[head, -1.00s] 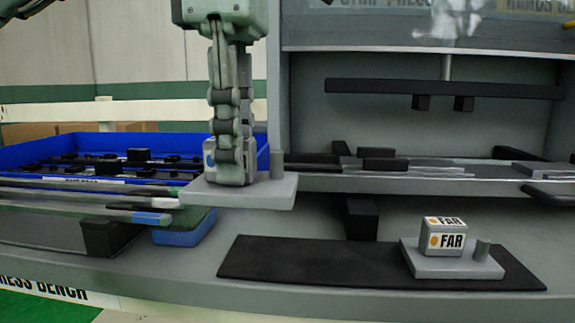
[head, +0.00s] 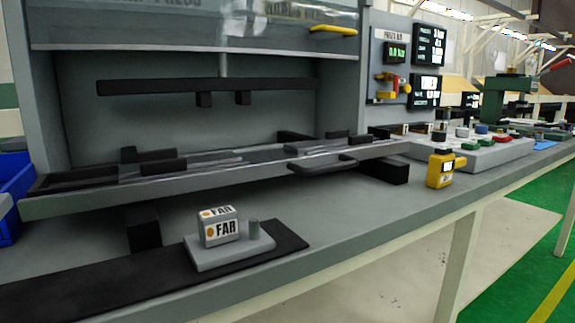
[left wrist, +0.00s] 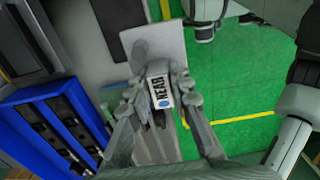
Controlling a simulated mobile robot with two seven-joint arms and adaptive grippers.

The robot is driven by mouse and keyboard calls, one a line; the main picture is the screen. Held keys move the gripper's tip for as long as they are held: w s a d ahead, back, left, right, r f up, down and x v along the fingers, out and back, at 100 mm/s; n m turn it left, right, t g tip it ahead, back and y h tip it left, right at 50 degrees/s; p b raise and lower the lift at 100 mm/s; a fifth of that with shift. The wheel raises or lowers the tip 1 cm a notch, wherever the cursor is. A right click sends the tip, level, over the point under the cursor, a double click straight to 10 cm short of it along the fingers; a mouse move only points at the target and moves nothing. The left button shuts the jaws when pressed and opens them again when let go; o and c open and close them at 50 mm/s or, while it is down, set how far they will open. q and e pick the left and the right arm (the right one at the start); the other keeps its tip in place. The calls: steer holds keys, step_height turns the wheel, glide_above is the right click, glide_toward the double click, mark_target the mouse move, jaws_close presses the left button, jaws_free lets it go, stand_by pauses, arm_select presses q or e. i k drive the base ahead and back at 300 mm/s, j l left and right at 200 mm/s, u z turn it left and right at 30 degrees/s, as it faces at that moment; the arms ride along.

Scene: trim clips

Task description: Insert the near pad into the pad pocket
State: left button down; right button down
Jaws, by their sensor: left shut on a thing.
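In the left wrist view my left gripper (left wrist: 158,84) is shut on the near pad (left wrist: 162,42), around its block labelled NEAR. The pad's grey plate and a short round peg stick out beyond the fingers. Open floor shows behind part of it. The left gripper is out of the head view. The far pad (head: 219,228), a grey plate with a FAR block and peg, rests on a black mat (head: 80,285) on the bench. A pad pocket cannot be told for sure; dark and grey fixtures (head: 163,165) lie on the press ledge. The right gripper is not seen.
The press ledge (head: 230,177) crosses the view behind the far pad, with a black bar (head: 210,87) above it. A blue bin (head: 12,180) stands at the left; it also shows in the wrist view. A yellow device (head: 440,169) stands at the right.

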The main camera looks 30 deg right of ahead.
mark_target(84, 186)
steer(key=k+j+z, duration=0.2)
steer(key=j+z, duration=0.15)
steer(key=j, duration=0.2)
steer(key=k+j+z, duration=0.35)
steer(key=j, duration=0.15)
steer(key=k+j+z, duration=0.35)
steer(key=i, duration=0.45)
steer(key=i+j+z, duration=0.1)
steer(key=i, duration=0.35)
